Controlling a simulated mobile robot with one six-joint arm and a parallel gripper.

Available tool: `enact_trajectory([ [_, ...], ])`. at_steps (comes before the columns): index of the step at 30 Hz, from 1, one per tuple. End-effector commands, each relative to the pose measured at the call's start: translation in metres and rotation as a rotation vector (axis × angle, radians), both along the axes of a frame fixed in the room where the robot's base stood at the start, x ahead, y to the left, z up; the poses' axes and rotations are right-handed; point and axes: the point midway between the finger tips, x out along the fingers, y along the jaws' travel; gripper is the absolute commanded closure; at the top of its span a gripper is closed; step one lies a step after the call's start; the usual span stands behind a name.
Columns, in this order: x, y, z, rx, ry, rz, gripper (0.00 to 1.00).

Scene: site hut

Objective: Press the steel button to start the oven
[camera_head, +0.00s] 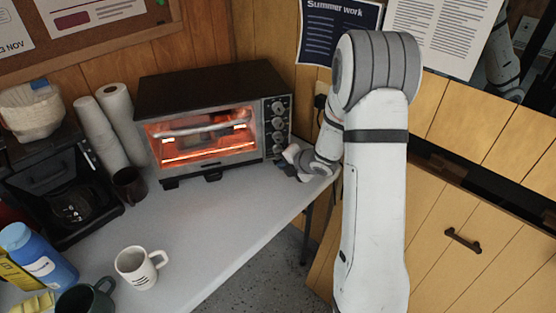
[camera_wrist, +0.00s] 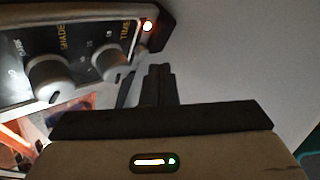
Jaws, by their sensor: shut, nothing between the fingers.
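The toaster oven (camera_head: 200,85) stands on the grey table with its glass window glowing orange inside. Its control panel (camera_head: 278,125) on the right has a column of knobs. My gripper (camera_head: 284,169) is at the lower right corner of the oven, close to the panel. I cannot clearly make out the steel button; whether the fingertips touch the panel cannot be told.
A dark mug (camera_head: 129,187) and paper rolls (camera_head: 118,115) stand left of the oven. A coffee maker (camera_head: 60,190), a white mug (camera_head: 138,267) and a blue container (camera_head: 38,258) are farther left and nearer. The table before the oven (camera_head: 210,215) is clear.

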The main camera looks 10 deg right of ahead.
Motion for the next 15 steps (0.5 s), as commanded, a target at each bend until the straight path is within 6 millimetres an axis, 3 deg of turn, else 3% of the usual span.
enact_trajectory([
  [15, -0.044, -0.006, -0.001, 0.000, -0.001, -0.001, 1.00],
])
